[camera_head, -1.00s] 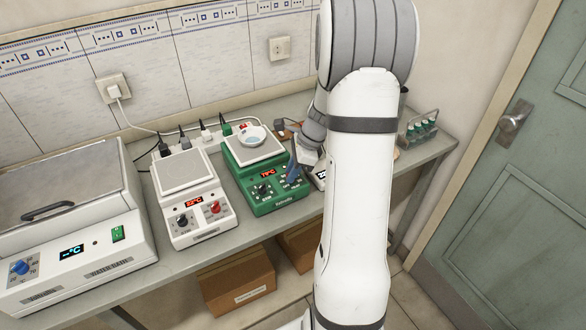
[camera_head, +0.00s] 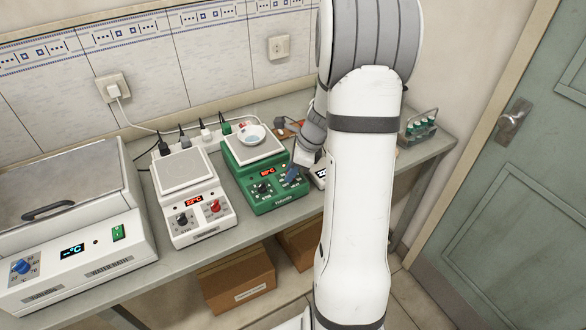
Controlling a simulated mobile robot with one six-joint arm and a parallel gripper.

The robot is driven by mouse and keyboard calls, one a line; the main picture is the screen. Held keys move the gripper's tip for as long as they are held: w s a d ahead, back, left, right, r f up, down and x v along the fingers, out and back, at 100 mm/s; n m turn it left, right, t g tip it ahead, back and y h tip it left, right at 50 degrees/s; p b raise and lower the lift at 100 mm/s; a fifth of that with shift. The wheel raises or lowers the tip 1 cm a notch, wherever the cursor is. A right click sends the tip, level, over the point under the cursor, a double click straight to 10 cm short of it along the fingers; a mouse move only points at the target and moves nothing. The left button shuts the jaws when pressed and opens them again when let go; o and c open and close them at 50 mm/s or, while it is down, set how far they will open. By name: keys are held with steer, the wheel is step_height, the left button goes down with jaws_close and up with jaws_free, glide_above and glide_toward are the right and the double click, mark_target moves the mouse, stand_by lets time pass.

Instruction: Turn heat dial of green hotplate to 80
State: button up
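The green hotplate (camera_head: 270,200) stands on the bench, left of my arm. A white dish (camera_head: 251,134) with bluish contents rests on its pale top plate. Its small red display (camera_head: 267,171) is lit, but the digits are too small to read surely. A black knob (camera_head: 262,188) shows at the left of its front panel. My gripper (camera_head: 291,176) is at the right of that panel, over the place of the right dial, which it largely hides. Whether the fingers are shut on the dial is too small to tell.
A white hotplate (camera_head: 193,222) with a black and a red knob stands to the left. A water bath (camera_head: 75,265) is at the far left. A rack of green-capped bottles (camera_head: 420,128) stands at the bench's right end. Cables run behind the hotplates.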

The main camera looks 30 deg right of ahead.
steer(key=o, duration=0.3)
steer(key=shift+o, duration=0.2)
steer(key=v, duration=0.7)
steer(key=shift+r, duration=0.4)
steer(key=s+a+r+n+h, duration=0.2)
steer(key=s+a+r+n, duration=0.2)
steer(key=s+a+n, duration=0.4)
steer(key=s+a+r+n+h, duration=0.1)
steer(key=s+a+r+n, duration=0.3)
steer(key=n, duration=1.2)
steer(key=s+a, duration=0.4)
steer(key=s, duration=0.2)
steer(key=shift+n+h, duration=0.3)
steer(key=shift+h, duration=0.1)
